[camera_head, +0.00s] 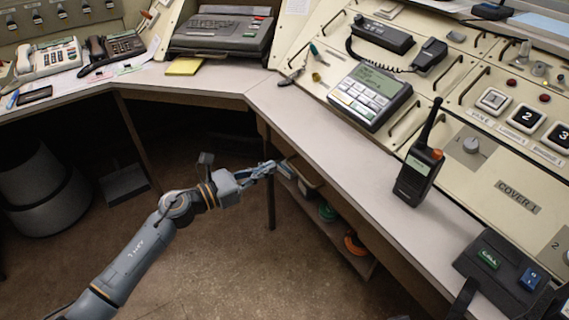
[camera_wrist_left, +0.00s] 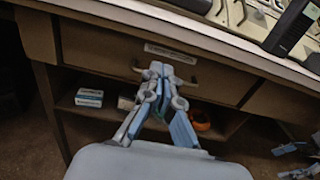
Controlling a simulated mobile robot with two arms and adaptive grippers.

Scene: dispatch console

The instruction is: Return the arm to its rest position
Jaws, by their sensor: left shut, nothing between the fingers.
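My left arm comes in from the lower left in the head view, and its gripper (camera_head: 280,167) is in front of the console desk's front edge. In the left wrist view the left gripper's fingertips (camera_wrist_left: 160,70) are together with nothing between them, in front of a drawer with a handle (camera_wrist_left: 165,75). Blue-grey parts that look like my right gripper (camera_wrist_left: 298,160) show at the lower right edge of that view; their opening is unclear. The right gripper does not show clearly in the head view.
An open shelf (camera_wrist_left: 85,108) with small boxes and an orange roll (camera_wrist_left: 199,120) lies below the drawer. Floor (camera_head: 250,270) below the arm is clear.

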